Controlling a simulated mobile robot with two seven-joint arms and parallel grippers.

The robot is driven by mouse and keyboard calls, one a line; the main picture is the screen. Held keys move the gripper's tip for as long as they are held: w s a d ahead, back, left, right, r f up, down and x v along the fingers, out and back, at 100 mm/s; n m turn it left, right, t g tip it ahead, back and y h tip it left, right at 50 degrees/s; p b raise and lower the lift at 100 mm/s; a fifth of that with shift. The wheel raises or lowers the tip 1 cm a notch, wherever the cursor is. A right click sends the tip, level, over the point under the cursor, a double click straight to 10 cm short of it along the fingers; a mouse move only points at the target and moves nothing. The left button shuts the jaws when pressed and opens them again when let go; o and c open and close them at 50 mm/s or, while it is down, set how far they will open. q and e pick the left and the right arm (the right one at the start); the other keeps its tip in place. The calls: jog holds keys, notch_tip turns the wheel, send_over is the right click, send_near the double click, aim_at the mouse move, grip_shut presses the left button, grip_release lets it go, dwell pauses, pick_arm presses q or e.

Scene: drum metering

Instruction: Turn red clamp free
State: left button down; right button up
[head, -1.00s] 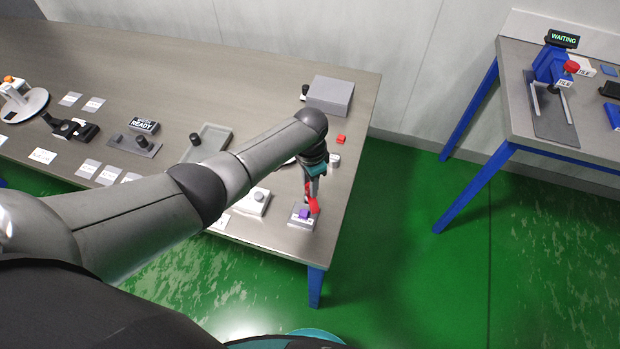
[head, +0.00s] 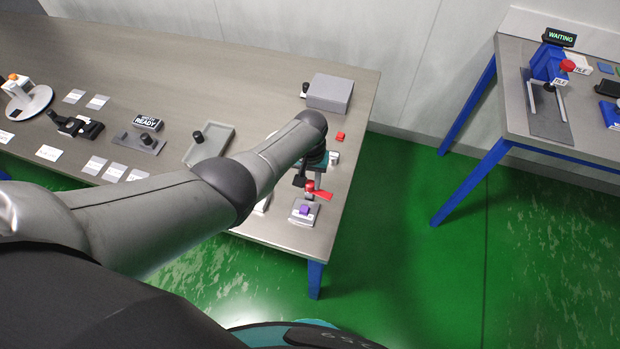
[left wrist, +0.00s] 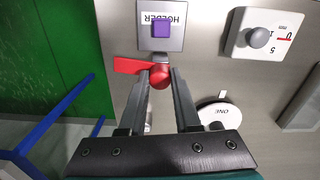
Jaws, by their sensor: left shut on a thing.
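The red clamp (head: 322,194) is at the near right corner of the long table, with its flat lever pointing right in the head view. In the left wrist view its round red hub (left wrist: 160,77) sits between my fingertips and its lever (left wrist: 130,66) sticks out to the left. My left gripper (head: 312,183) is shut on the red clamp; the fingers also show in the left wrist view (left wrist: 161,80). Just beyond the hub is the grey holder (left wrist: 173,43), labelled HOLDER, with a purple block (left wrist: 162,27) on it. My right gripper is not in view.
A white dial unit (left wrist: 240,40) and a round white piece marked ONE (left wrist: 213,112) stand close by. A grey box (head: 330,93) and a small red block (head: 340,136) lie farther back. The table's right edge is near the clamp. A second table (head: 510,110) stands at right.

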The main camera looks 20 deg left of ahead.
pick_arm(q)
jog(key=shift+n, duration=0.6)
jog(key=c, duration=0.6)
grip_release()
notch_tip(320, 180, up, 8)
jog(key=p, duration=0.5)
jog(key=shift+r, duration=0.4)
notch_tip(320, 180, up, 6)
jog(key=r, duration=0.1)
send_over(310, 183)
jog(key=shift+f, duration=0.25)
